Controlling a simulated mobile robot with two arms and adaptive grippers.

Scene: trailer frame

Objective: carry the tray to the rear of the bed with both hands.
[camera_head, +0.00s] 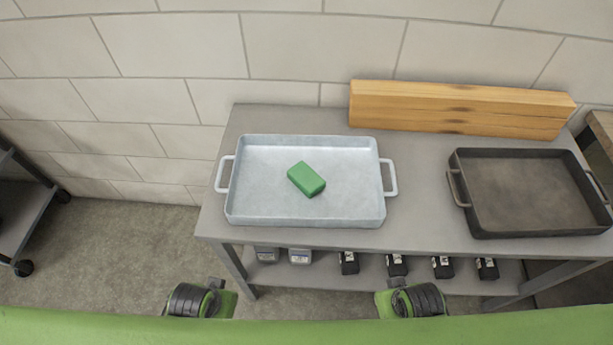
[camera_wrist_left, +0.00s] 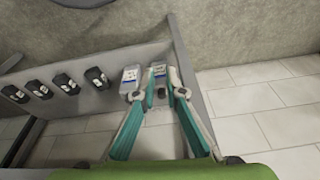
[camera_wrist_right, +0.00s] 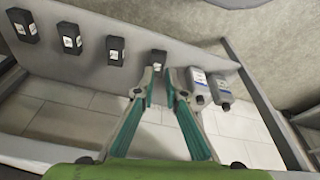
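A pale blue-grey tray (camera_head: 260,205) with a handle on each short side lies on a grey workbench (camera_head: 415,215). A green block (camera_head: 306,179) lies inside it, near the middle. A second, dark tray (camera_head: 525,226), also with side handles, lies at the right of the bench. My left gripper (camera_wrist_left: 160,85) and right gripper (camera_wrist_right: 159,78) show in their wrist views, each with a gap between the fingertips and nothing held. In the head view only parts of my arms show at the bottom, in front of the bench and apart from the trays. I cannot identify the bed.
Long wooden beams (camera_head: 455,108) lie stacked along the bench's back edge. Several small black items and two grey ones (camera_head: 300,256) stand on the lower shelf (camera_head: 375,272). A wheeled dark rack (camera_head: 22,225) is at the left. Floor between rack and bench is clear.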

